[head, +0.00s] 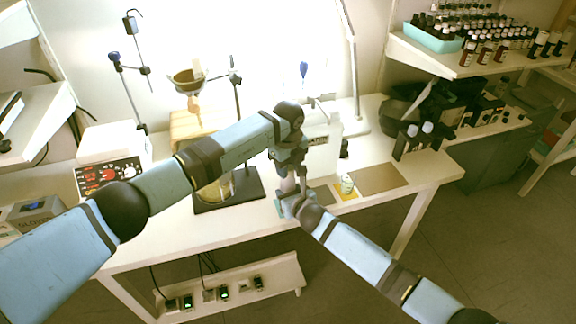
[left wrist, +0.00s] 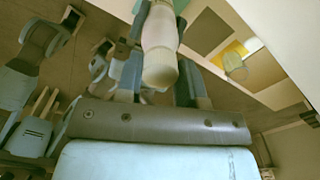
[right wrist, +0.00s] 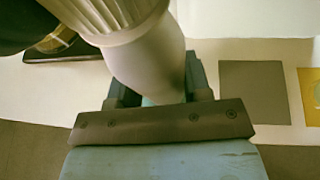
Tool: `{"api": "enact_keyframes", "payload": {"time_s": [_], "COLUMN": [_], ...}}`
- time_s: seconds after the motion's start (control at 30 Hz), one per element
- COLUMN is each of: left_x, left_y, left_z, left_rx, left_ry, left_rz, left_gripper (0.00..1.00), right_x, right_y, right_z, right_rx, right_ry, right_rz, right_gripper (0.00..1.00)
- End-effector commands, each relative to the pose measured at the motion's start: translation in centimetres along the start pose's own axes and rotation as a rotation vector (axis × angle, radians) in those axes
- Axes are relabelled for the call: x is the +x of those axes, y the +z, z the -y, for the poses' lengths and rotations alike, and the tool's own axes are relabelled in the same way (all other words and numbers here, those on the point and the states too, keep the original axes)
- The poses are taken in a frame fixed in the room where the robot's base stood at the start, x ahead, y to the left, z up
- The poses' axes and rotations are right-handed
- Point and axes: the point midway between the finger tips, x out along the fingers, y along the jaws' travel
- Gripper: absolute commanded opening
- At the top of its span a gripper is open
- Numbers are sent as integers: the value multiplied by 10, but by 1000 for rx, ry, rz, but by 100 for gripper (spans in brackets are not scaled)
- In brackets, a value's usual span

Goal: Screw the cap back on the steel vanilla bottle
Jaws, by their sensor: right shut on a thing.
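A pale, smooth bottle (right wrist: 147,62) stands between the fingers of my right gripper (right wrist: 160,85), which is shut on its body. A ribbed cream cap (right wrist: 112,22) is at its upper end, and in the left wrist view the cap (left wrist: 160,66) appears seated on the bottle. My left gripper (left wrist: 158,88) is around the cap, with one finger on each side, and looks open. In the head view the left gripper (head: 287,160) is directly above the right gripper (head: 290,203), with the bottle (head: 287,185) partly hidden between them. No label is readable.
A small jar (head: 347,184) stands on a yellow mat (head: 342,194) to the right, with a bare brown mat (head: 380,178) beside it. A dark stand base (head: 245,195) is to the left.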

Motion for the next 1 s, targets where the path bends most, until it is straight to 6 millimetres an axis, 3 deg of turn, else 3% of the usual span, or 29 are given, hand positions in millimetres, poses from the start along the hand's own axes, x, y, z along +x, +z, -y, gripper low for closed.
{"api": "enact_keyframes", "payload": {"time_s": [0.03, 0.1, 0.27, 0.5, 0.8, 0.83, 0.9, 1.0], "left_x": [0, 0, 0, 0, 0, 0, 0, 0], "left_y": [0, 0, 0, 0, 0, 0, 0, 0], "left_z": [0, 0, 0, 0, 0, 0, 0, 0], "left_rx": [0, 0, 18, 273, 298, 297, 297, 296], "left_ry": [0, 0, 0, 0, 0, 0, 0, 0], "left_rz": [0, 0, 1, 1, 0, 0, 0, 0], "left_gripper": [16, 6, 5, 5, 5, 41, 57, 59], "right_x": [0, 0, 0, 0, 0, 0, 0, 0], "right_y": [0, 0, 0, 0, 0, 0, 0, 0], "right_z": [0, 0, 0, 0, 0, 0, 0, 0], "right_rx": [1, 1, 1, 1, 0, 0, 0, 0], "right_ry": [0, 0, 0, 0, 0, 0, 0, 0], "right_rz": [0, 0, 0, 0, 0, 0, 0, 0], "right_gripper": [0, 0, 0, 0, 0, 0, 0, 0]}}
